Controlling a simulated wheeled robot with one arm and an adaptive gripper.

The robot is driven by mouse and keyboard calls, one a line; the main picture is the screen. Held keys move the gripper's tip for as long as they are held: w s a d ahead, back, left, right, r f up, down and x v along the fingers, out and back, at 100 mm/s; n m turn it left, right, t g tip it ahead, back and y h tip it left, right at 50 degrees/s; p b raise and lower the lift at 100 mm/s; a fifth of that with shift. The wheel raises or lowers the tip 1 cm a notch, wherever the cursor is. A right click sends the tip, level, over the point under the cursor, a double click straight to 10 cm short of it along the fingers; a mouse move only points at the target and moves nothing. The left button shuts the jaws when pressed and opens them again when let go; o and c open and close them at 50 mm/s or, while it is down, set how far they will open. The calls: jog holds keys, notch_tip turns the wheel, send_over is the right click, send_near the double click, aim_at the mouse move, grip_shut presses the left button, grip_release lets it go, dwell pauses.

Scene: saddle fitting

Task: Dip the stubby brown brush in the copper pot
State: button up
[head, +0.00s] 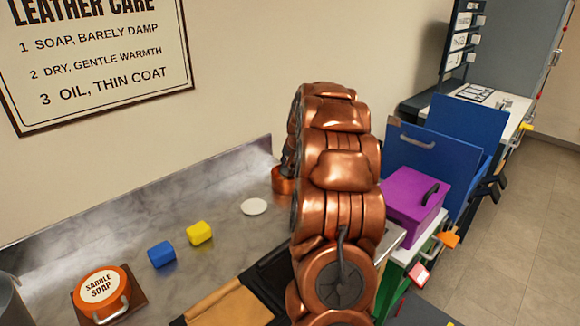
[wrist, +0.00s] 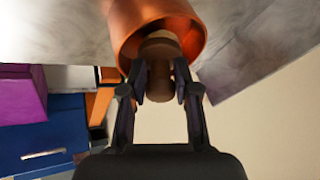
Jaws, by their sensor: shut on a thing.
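The copper pot (head: 281,184) stands at the back of the metal counter, partly hidden behind my copper-coloured arm in the head view. In the wrist view the copper pot (wrist: 190,32) shows its open mouth close in front of my gripper (wrist: 160,85). My gripper is shut on the stubby brown brush (wrist: 160,52). The brush's far end lies within the outline of the pot's mouth; I cannot tell how deep it goes or whether it touches the pot. My arm hides most of the gripper and the brush in the head view.
A white disc (head: 254,206), a yellow block (head: 199,232), a blue block (head: 162,254) and a saddle soap tin (head: 101,293) sit left of my arm. A purple box (head: 412,205) and blue panels stand to the right. The wall is close behind the pot.

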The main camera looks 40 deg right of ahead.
jog(key=shift+r, duration=0.15)
jog(key=shift+r+p, duration=0.7)
jog(key=shift+r, duration=2.7)
jog(key=shift+r, duration=0.1)
jog(key=shift+r+p, duration=0.45)
jog(key=shift+r, duration=1.5)
